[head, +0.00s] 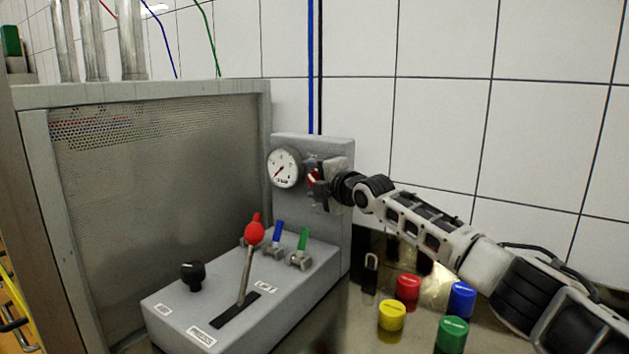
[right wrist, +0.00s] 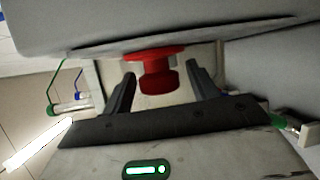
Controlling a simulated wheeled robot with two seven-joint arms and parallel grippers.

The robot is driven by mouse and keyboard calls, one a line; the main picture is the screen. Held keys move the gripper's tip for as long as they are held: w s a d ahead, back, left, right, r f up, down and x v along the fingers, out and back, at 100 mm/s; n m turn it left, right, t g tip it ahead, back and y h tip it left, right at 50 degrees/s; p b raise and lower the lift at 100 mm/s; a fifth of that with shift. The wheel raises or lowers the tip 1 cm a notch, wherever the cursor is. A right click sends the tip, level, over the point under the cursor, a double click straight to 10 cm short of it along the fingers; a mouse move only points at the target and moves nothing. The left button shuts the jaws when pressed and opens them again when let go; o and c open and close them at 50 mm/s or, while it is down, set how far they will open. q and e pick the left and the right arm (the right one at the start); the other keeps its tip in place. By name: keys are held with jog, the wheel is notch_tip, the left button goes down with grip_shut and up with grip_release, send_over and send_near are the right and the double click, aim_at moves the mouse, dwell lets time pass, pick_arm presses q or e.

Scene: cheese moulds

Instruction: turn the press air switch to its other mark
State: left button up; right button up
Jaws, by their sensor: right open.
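A red knob (head: 313,178) sits on the upright grey panel, right of a round white gauge (head: 284,167). My right gripper (head: 318,184) is at this knob and partly hides it in the head view. In the right wrist view the red knob (right wrist: 158,79) stands between the two dark fingers, with a visible gap on each side. The right gripper is open and holds nothing. The knob's marks cannot be made out. My left gripper is not in view.
The grey console (head: 240,310) carries a black knob (head: 192,272), a red-ball lever (head: 254,233), and blue (head: 278,235) and green (head: 303,240) handled valves. Red (head: 408,287), yellow (head: 391,316), blue (head: 461,299) and green (head: 452,335) cylinders stand below my right arm. A mesh-sided cabinet (head: 160,190) stands left.

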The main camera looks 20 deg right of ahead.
jog(key=c, duration=1)
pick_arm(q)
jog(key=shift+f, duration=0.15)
